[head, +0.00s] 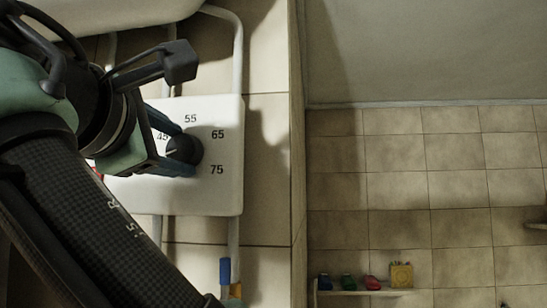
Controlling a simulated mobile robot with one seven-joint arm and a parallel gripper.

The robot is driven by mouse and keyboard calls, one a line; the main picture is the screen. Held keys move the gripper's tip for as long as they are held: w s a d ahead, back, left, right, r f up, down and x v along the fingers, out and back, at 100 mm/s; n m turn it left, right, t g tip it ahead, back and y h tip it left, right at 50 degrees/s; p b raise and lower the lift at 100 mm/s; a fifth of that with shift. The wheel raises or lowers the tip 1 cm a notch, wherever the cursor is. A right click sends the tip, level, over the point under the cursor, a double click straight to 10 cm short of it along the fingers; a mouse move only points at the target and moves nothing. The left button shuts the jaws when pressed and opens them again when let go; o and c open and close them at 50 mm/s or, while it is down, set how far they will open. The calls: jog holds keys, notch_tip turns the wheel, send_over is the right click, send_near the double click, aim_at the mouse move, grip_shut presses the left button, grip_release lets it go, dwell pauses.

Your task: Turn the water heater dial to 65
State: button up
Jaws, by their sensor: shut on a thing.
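The water heater's white panel (225,188) is on the tiled wall at the left of the head view. Its printed marks 45, 55, 65 and 75 show around a dark round dial (185,149). The 45 is partly covered by my gripper. My gripper (182,152) reaches in from the left and is shut on the dial, with one finger above it and one below it. The dial's pointer cannot be made out, so its setting cannot be told.
Pale pipes (236,60) run up and down behind the panel. A blue-handled valve (225,270) is below it. A wall corner stands to the right. A small shelf (365,292) farther off holds several coloured items and a yellow box (401,275).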

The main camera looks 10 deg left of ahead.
jog(key=m+b, duration=0.2)
jog(key=m, duration=0.2)
jog(key=shift+f+m, duration=0.1)
jog(key=shift+m, duration=0.2)
jog(key=m+b, duration=0.2)
jog(key=m, duration=0.2)
jog(key=shift+m, duration=0.3)
jog(key=m+b, duration=0.1)
jog(key=m, duration=0.3)
jog(key=shift+m, duration=0.3)
jog(key=m, duration=0.5)
jog(key=shift+r+b, duration=0.2)
jog(key=shift+b, duration=0.1)
jog(key=m, duration=0.7)
jog(key=shift+d+m, duration=0.1)
jog(key=shift+m, duration=0.2)
jog(key=m, duration=0.3)
jog(key=shift+r+m+p, duration=0.1)
jog(key=shift+m+p, duration=0.2)
jog(key=shift+d+m, duration=0.1)
jog(key=shift+m, duration=1.5)
